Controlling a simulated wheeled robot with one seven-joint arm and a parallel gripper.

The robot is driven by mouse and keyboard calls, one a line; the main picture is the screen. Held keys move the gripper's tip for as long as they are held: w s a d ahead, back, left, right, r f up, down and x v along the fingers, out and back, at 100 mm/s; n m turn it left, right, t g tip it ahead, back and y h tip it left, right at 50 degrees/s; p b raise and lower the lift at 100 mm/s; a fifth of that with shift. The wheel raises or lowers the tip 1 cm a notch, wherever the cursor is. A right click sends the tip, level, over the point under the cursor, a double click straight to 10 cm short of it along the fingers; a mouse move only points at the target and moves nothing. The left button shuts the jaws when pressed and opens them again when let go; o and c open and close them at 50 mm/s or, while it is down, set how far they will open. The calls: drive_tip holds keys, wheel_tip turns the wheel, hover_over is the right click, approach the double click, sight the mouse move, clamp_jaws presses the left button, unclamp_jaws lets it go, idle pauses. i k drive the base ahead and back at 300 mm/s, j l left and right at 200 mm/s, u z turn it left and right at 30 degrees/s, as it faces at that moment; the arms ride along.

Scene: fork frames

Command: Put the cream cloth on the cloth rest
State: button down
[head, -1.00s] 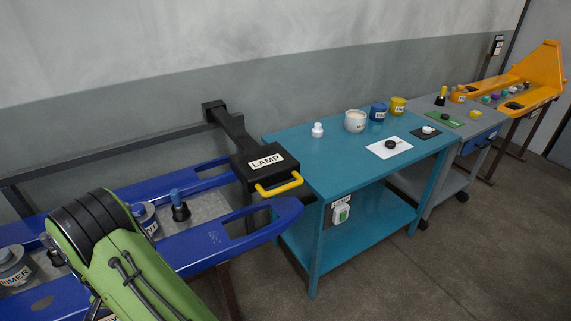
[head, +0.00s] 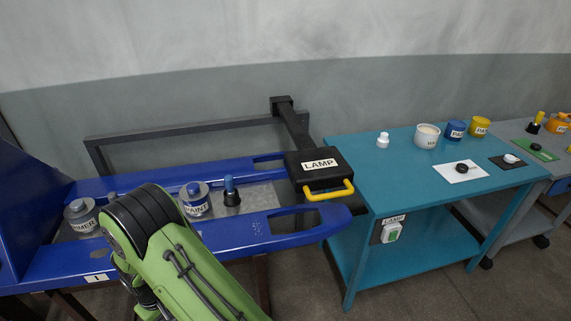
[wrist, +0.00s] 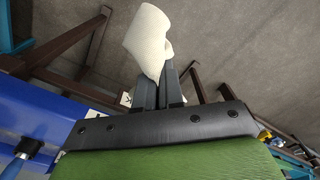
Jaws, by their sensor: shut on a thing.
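My gripper (wrist: 157,84) is shut on the cream cloth (wrist: 148,42) in the wrist view. The cloth is pale, textured and bunched, and sticks out past the fingertips over the brown floor. In the head view my green arm covers the lower left; the gripper and cloth do not show there. I cannot make out which thing is the cloth rest.
A blue fork frame (head: 285,225) carries a primer tin (head: 82,217), a paint tin (head: 195,200) and a blue-topped pot (head: 230,193). A teal table (head: 390,170) holds jars and mats.

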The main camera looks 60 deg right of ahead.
sight(400, 177)
drive_tip(key=k+l+z, duration=0.3)
drive_tip(key=k+l, duration=0.15)
drive_tip(key=l, duration=0.25)
drive_tip(key=k+l+z, duration=0.15)
drive_tip(key=l, duration=0.2)
drive_tip(key=k+l+z, duration=0.2)
drive_tip(key=l, duration=0.2)
